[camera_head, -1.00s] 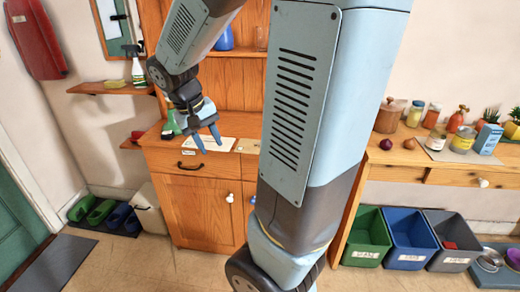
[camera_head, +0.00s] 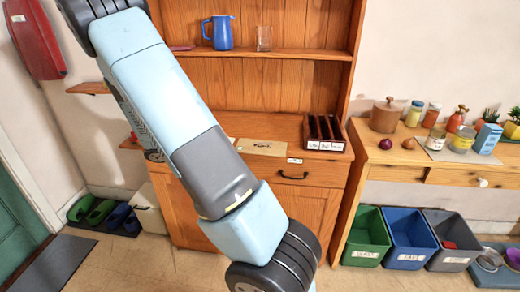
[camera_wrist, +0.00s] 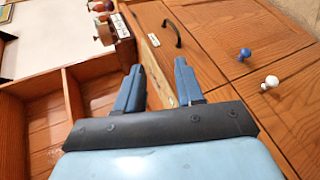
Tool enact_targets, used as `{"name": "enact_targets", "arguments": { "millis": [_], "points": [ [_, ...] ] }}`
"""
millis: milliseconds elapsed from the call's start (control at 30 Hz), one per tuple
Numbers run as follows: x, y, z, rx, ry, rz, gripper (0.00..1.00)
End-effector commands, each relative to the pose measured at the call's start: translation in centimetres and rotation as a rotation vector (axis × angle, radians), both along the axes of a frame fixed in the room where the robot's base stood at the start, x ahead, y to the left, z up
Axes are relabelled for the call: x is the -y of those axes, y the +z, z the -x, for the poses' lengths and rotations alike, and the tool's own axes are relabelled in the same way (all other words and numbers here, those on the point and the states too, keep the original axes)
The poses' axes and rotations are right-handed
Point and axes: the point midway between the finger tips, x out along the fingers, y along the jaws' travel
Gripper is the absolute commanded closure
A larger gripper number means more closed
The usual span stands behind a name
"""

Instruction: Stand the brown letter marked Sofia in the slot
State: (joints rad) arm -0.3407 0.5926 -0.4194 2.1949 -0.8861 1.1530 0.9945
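The brown letter (camera_head: 262,147) lies flat on the dresser's counter, with dark writing too small to read. To its right stands a dark red-brown rack (camera_head: 325,132) with several upright slots and white labels along its front. My gripper (camera_wrist: 160,88) shows only in the wrist view; its two blue fingers are apart, and I see nothing held between them. In the head view my arm hides it. In the wrist view the dresser front lies beyond the fingers; I cannot make out the letter there for certain.
The dresser has a dark drawer handle (camera_head: 292,176), also in the wrist view (camera_wrist: 172,33), with a blue knob (camera_wrist: 245,53) and white knob (camera_wrist: 270,82). A blue jug (camera_head: 220,33) and a glass (camera_head: 264,38) stand on the shelf above. Bins (camera_head: 409,240) stand at right.

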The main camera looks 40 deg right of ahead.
Motion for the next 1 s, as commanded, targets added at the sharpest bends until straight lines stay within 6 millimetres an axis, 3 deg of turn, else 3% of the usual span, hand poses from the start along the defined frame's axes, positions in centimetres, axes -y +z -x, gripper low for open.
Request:
{"name": "enact_targets", "arguments": {
  "millis": [200, 433, 733, 1000],
  "points": [
    [1.6, -3.2, -1.9, -0.049, 0.060, 0.200, 0.63],
    [2.7, -5.4, -3.6, -0.071, 0.136, 0.364, 0.63],
    [3.8, -6.3, -4.3, -0.076, 0.176, 0.436, 0.63],
    [8.1, -6.3, -3.1, -0.077, 0.173, 0.436, 0.63]
  ]
}}
